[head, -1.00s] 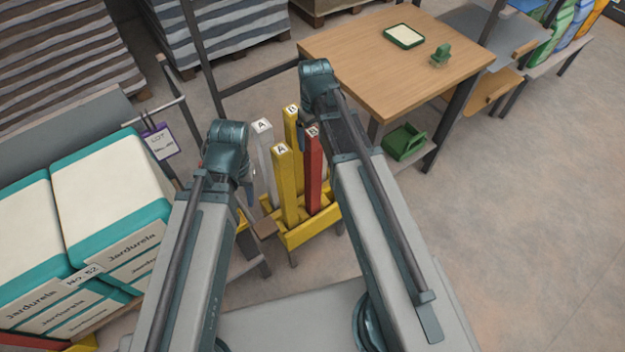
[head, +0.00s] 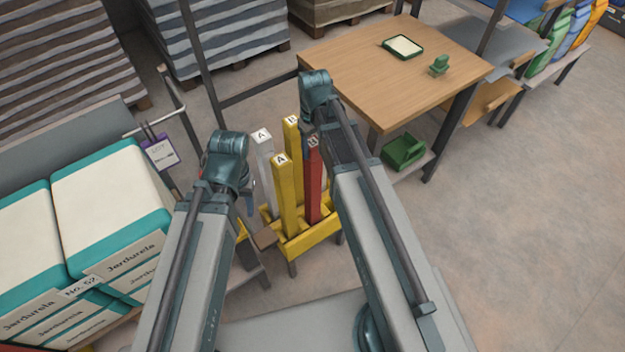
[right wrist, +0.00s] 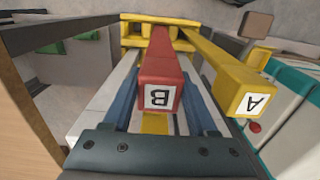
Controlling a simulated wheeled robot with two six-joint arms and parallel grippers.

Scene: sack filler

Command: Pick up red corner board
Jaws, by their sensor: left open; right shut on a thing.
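The red corner board (head: 313,185) stands upright in a yellow rack (head: 312,238), its top marked B. Its lower end is still down in the rack. My right gripper (right wrist: 158,75) is shut around the red board near its top, one blue finger on each side in the right wrist view. In the head view, my right arm partly hides that gripper and the board's right edge. My left gripper (head: 250,200) is open and empty, left of the rack, and mostly hidden behind its own wrist.
A yellow board (head: 286,195) marked A, another yellow board (head: 292,132) and a white board (head: 264,165) stand close beside the red one. A wooden table (head: 370,75) with a green-rimmed tray (head: 403,47) is behind right. Stacked sacks (head: 110,200) are at left. The floor at right is clear.

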